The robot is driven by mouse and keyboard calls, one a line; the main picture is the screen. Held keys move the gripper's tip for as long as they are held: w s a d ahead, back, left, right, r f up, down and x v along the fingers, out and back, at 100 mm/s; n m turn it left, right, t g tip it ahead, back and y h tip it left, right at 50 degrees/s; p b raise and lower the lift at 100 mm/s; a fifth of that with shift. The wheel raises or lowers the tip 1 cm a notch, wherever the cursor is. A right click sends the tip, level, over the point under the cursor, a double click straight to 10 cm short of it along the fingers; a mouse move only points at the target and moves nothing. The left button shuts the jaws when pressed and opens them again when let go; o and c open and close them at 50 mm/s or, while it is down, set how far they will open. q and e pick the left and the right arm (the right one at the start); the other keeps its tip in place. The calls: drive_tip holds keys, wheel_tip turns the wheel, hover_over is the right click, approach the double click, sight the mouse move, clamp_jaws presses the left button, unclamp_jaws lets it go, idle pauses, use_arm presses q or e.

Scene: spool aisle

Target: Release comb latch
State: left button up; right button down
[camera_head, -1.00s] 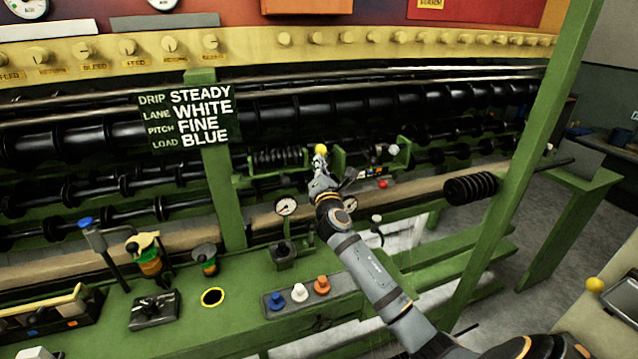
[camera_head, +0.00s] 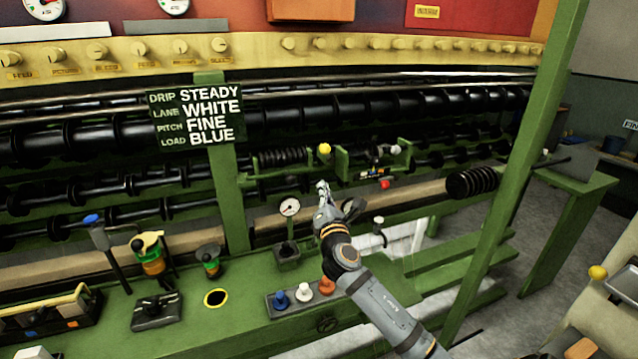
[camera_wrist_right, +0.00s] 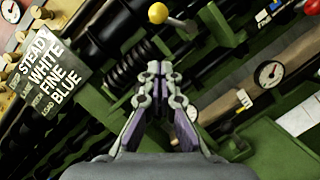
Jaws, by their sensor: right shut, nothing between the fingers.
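A yellow ball knob (camera_head: 325,149) sits at the green bracket between the black coil and the small coloured parts. I take it for the comb latch's handle; its stem is hard to make out. The knob also shows at the top of the right wrist view (camera_wrist_right: 158,12). My right gripper (camera_head: 322,187) is shut and empty, below the knob and apart from it in the head view. In the wrist view its closed fingertips (camera_wrist_right: 152,72) point toward the bracket, with the knob above them. My left gripper is out of view.
A black coil (camera_head: 283,157) lies left of the knob. A dial gauge (camera_head: 289,207) stands left of my right gripper. A sign (camera_head: 195,115) hangs on a green post. Blue, white and orange knobs (camera_head: 303,292) sit on the bench. A slanted green post (camera_head: 510,190) stands at right.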

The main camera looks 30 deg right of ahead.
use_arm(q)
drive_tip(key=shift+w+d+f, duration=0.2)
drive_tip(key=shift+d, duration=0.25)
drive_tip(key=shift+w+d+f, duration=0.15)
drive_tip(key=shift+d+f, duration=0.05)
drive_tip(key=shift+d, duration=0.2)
use_arm(e)
drive_tip(key=v, duration=0.3)
drive_tip(key=shift+d+f, duration=0.1)
drive_tip(key=shift+d, duration=0.05)
drive_tip(key=shift+s, duration=0.1)
